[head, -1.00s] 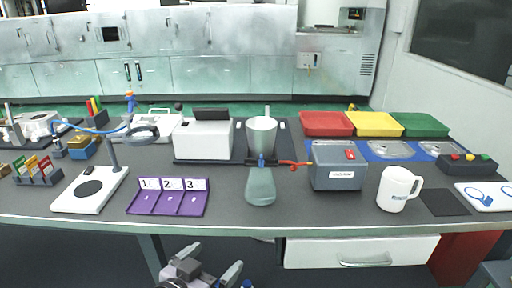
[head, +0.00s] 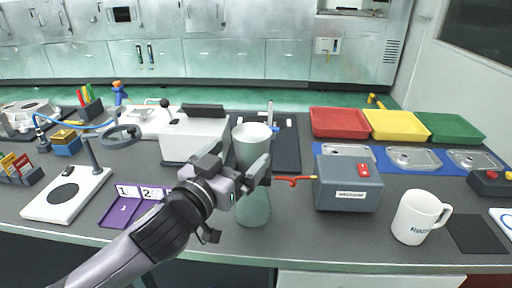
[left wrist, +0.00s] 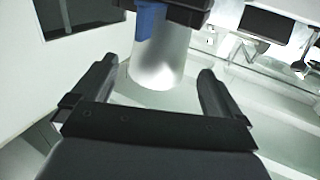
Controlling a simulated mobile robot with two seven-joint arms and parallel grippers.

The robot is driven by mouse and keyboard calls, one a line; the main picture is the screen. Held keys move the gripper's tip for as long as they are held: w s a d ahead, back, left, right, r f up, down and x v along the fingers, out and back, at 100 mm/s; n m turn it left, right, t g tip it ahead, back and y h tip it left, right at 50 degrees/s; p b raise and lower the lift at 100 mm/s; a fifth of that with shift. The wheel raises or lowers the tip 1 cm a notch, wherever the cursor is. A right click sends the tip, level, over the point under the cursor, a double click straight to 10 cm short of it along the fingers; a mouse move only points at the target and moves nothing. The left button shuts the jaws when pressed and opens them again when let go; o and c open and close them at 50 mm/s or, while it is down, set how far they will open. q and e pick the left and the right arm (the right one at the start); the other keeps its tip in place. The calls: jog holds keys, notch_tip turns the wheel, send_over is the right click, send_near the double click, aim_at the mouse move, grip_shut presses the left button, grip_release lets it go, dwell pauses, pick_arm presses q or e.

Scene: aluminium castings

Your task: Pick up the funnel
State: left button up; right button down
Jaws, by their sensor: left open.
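The funnel (head: 251,136) is a pale translucent cup standing upright on top of a flask (head: 254,208) on the grey table. My left gripper (head: 238,160) reaches in from the left in front of the funnel's lower part. It hides the joint between funnel and flask. In the left wrist view my two dark fingers (left wrist: 155,85) are wide apart and empty. A pale glass piece (left wrist: 160,58), apparently the funnel, shows ahead between them, with a blue clamp (left wrist: 150,20) against it. I cannot tell whether a finger touches it. My right gripper is out of view.
A grey pump box (head: 348,186) with a red hose (head: 290,180) stands close to the right. A white mug (head: 418,217) is farther right. A white device (head: 194,138) and a purple numbered tray (head: 122,211) are to the left. Coloured trays (head: 338,122) lie behind.

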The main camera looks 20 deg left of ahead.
aim_at(260, 133)
pick_arm(q)
jog(key=shift+w+d+r+p, duration=0.1)
jog(key=shift+w+d+p, duration=0.1)
jog(key=shift+w, duration=0.8)
jog(key=shift+w+d+r+p, duration=0.1)
jog(key=shift+w+d+p, duration=0.15)
jog(key=shift+w, duration=0.75)
jog(key=shift+w+d+p, duration=0.2)
jog(key=shift+w, duration=0.8)
jog(key=shift+c, duration=0.3)
jog(key=c, duration=0.9)
